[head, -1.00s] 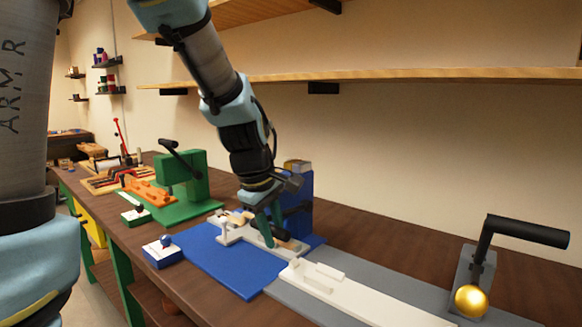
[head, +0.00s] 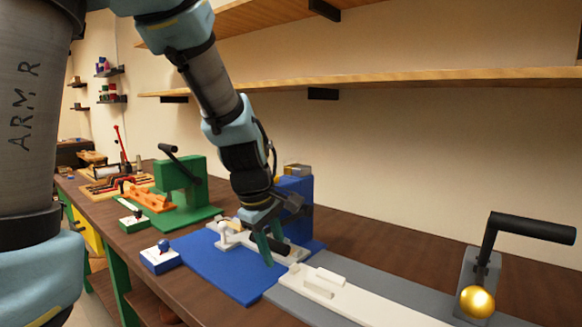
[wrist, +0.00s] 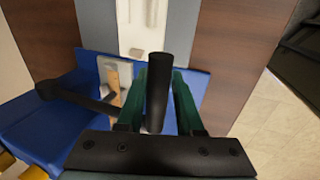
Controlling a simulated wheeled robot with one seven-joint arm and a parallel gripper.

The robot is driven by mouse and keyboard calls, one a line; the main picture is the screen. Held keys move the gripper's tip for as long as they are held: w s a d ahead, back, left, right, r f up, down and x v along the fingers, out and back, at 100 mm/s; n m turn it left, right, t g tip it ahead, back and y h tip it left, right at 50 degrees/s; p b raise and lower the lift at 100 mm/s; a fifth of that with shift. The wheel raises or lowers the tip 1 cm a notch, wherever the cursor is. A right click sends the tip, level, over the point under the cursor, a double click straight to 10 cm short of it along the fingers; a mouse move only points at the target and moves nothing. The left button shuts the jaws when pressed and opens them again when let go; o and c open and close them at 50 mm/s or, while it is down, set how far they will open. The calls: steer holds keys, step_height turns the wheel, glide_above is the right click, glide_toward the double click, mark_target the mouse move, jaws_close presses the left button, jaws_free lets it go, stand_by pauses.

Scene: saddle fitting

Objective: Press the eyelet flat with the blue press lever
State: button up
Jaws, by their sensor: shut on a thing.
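The blue press stands on the bench, its upright body (head: 295,207) rising at the back of a flat blue base (head: 215,270). Its lever ends in a black handle (head: 282,248). My gripper (head: 268,246) is shut on this handle, low over the base. In the wrist view the handle (wrist: 157,85) lies between the green fingers, and the dark lever arm (wrist: 80,98) runs left to the blue body. A white fixture (head: 228,236) lies on the base under the lever. A tan piece (wrist: 113,78) shows beside it in the wrist view. I cannot make out the eyelet.
A green press (head: 180,180) with a raised black lever stands to the left. A small blue box (head: 160,258) sits at the bench's front edge. To the right are a grey plate with a white rail (head: 335,290) and a black crank (head: 490,250) with a gold ball. Shelves run above.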

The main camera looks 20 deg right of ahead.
steer(key=shift+s+a+f, duration=0.15)
steer(key=shift+a+f, duration=0.05)
steer(key=shift+f, duration=0.05)
step_height(320, 180, up, 3)
steer(key=p, duration=0.3)
steer(key=shift+r+p, duration=0.15)
steer(key=shift+p, duration=0.15)
